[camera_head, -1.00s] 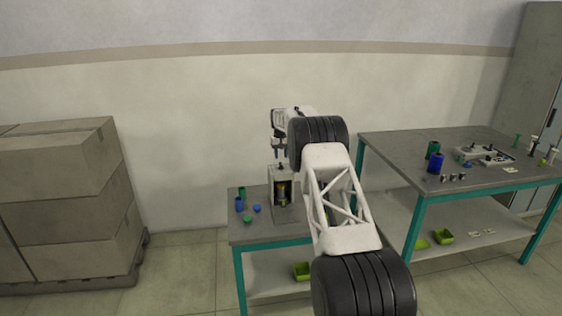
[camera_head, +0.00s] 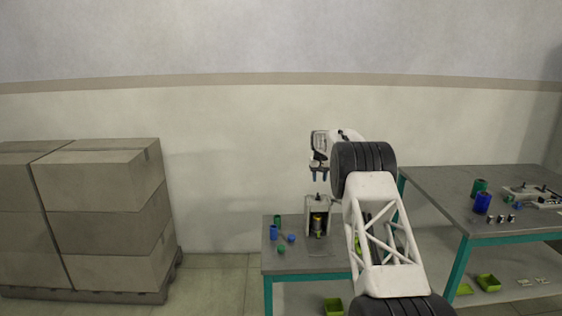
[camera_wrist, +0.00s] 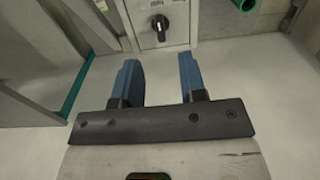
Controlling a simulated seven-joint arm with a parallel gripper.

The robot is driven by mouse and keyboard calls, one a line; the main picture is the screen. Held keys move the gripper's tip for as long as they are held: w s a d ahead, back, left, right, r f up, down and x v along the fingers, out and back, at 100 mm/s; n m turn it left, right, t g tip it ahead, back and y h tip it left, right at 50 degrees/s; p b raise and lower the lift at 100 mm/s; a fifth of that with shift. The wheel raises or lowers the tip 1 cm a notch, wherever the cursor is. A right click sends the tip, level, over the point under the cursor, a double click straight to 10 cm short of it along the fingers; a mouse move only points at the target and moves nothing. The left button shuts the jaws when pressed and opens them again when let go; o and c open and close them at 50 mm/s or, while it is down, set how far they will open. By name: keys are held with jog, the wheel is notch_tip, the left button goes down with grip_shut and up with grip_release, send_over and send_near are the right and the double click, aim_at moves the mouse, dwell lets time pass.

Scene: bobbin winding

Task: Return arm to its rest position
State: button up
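My gripper (camera_head: 319,176) is in the air above the winding machine (camera_head: 318,222) on the small left table in the head view. In the wrist view, the two blue fingers of my gripper (camera_wrist: 160,82) stand apart with nothing between them. The machine's front panel (camera_wrist: 164,22) with a black knob shows ahead of the fingers, apart from them. My white lattice arm link hides the right part of the small table.
The small table (camera_head: 283,262) bears blue and green spools and caps at its left. A larger table (camera_head: 440,190) at right holds a green spool (camera_head: 479,186), a blue spool (camera_head: 482,204) and small parts. Stacked boxes (camera_head: 110,210) stand at left. The space before the wall is free.

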jog(key=s+a+r, duration=0.2)
jog(key=s+r, duration=1.5)
jog(key=s+r+t, duration=0.1)
jog(key=s+r, duration=0.4)
jog(key=s, duration=0.7)
jog(key=s+r, duration=0.4)
jog(key=s, duration=0.7)
jog(key=s+a+t, duration=0.1)
jog(key=s+a, duration=0.1)
jog(key=s, duration=2.4)
jog(key=s+f, duration=0.5)
jog(key=s, duration=0.6)
jog(key=s+f, duration=0.5)
jog(key=s, duration=0.7)
jog(key=shift+a+t, duration=0.25)
jog(key=shift+t, duration=0.05)
